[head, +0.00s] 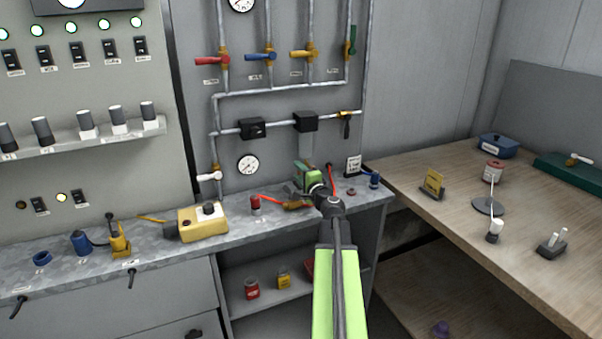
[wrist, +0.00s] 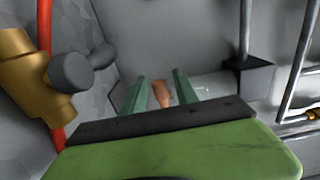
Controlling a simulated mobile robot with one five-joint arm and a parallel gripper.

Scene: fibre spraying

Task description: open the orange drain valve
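A small orange piece (wrist: 161,93), which looks like the orange drain valve's handle, shows between my fingers in the wrist view, against a grey surface. My gripper (wrist: 159,82) has its two dark green fingers apart on either side of it, with a narrow gap on the left. Whether either finger touches it I cannot tell. In the head view my gripper (head: 304,176) is low in front of the grey pipe panel, just above the bench, and hides the orange piece.
A brass fitting (wrist: 28,78) with a red hose and grey knob stands close on the left in the wrist view. A black box (wrist: 250,76) with a pipe is at the right. A yellow box (head: 203,224) sits on the grey bench (head: 165,258). A wooden table (head: 455,225) stands right.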

